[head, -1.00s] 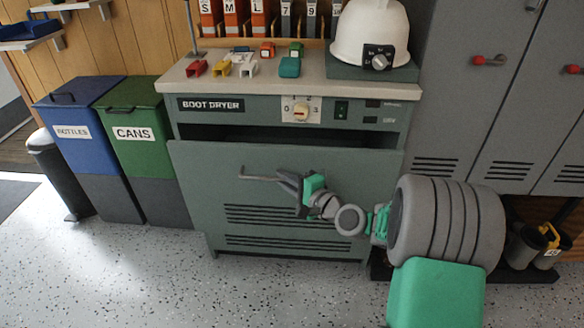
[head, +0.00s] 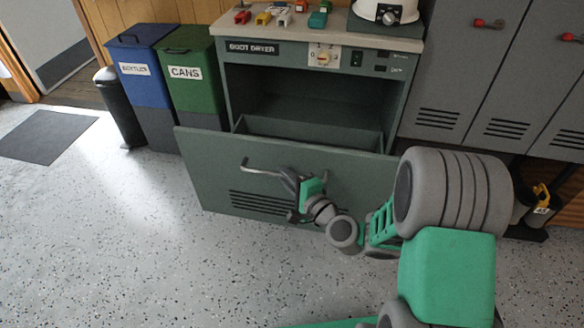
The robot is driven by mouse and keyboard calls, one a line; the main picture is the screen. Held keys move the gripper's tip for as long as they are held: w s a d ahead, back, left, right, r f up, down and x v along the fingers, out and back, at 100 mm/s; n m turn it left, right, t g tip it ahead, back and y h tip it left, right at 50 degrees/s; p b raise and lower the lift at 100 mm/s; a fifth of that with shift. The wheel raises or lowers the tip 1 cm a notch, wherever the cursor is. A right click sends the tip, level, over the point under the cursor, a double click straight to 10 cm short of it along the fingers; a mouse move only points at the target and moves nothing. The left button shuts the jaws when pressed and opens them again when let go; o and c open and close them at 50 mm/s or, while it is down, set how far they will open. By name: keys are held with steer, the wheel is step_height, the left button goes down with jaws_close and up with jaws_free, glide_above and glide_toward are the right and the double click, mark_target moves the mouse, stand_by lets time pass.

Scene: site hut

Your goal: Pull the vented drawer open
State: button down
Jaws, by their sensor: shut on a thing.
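The vented drawer (head: 225,168) is the green-grey front of the boot dryer (head: 226,84), with dark vent slots low on its face. It stands well out from the cabinet, and its open box (head: 300,130) shows behind the front. A grey bar handle (head: 262,171) crosses the upper middle of the drawer front. My gripper (head: 288,177) is shut on the right part of this handle.
A blue bottles bin (head: 148,85) and a green cans bin (head: 190,95) stand left of the dryer. Grey lockers (head: 455,75) are at the right. A white helmet (head: 387,10) sits on top.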

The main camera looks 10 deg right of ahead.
steer(key=shift+s+a, duration=0.2)
steer(key=shift+s, duration=0.3)
steer(key=shift+s+a, duration=0.2)
steer(key=shift+s, duration=0.25)
steer(key=c, duration=1.5)
jaws_free()
steer(key=shift+w+d, duration=0.1)
steer(key=shift+o, duration=0.2)
steer(key=v, duration=0.8)
